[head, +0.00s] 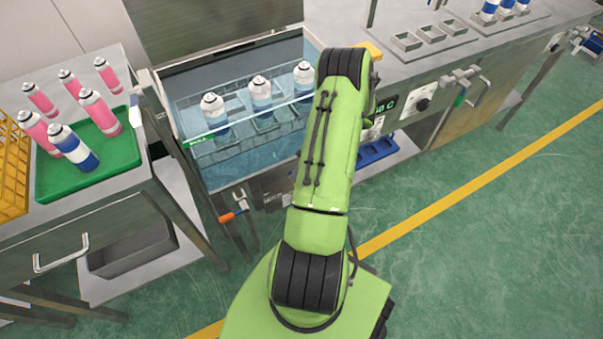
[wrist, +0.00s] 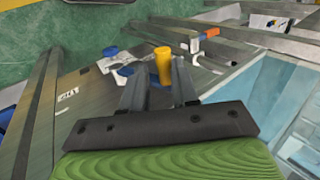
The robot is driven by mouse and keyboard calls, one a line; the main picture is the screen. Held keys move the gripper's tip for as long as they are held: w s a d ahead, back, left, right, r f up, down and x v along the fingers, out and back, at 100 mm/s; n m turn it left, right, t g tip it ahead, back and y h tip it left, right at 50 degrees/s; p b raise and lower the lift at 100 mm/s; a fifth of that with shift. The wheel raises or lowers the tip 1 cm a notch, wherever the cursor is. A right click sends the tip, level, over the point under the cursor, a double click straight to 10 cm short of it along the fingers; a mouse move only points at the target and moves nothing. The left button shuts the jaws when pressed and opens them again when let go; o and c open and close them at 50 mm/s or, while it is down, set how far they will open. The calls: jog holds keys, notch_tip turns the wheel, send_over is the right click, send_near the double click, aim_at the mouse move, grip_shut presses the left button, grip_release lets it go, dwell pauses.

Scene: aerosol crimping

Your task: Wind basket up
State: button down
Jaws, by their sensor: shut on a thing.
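A wire basket (head: 238,140) sits in the glass-fronted water tank (head: 225,172) in the head view. It carries three blue-and-white cans (head: 261,97) standing upright. How deep the basket sits is hard to judge through the glass. In the wrist view, my gripper (wrist: 160,72) is shut on a yellow handle (wrist: 163,60), which stands up between its two fingers. The tank also shows at the right of the wrist view (wrist: 285,95).
A green tray (head: 128,155) with pink cans and a blue-and-white can stands on the left bench, beside a yellow crate (head: 14,170). An orange-handled valve (head: 228,216) juts out below the tank.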

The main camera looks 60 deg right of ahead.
jog(key=shift+s+d+f, duration=0.55)
jog(key=shift+s+d, duration=0.05)
jog(key=c, duration=1.2)
grip_release()
jog(key=shift+o, duration=0.8)
jog(key=shift+d+f, duration=0.1)
jog(key=shift+d, duration=0.05)
jog(key=shift+r, duration=0.2)
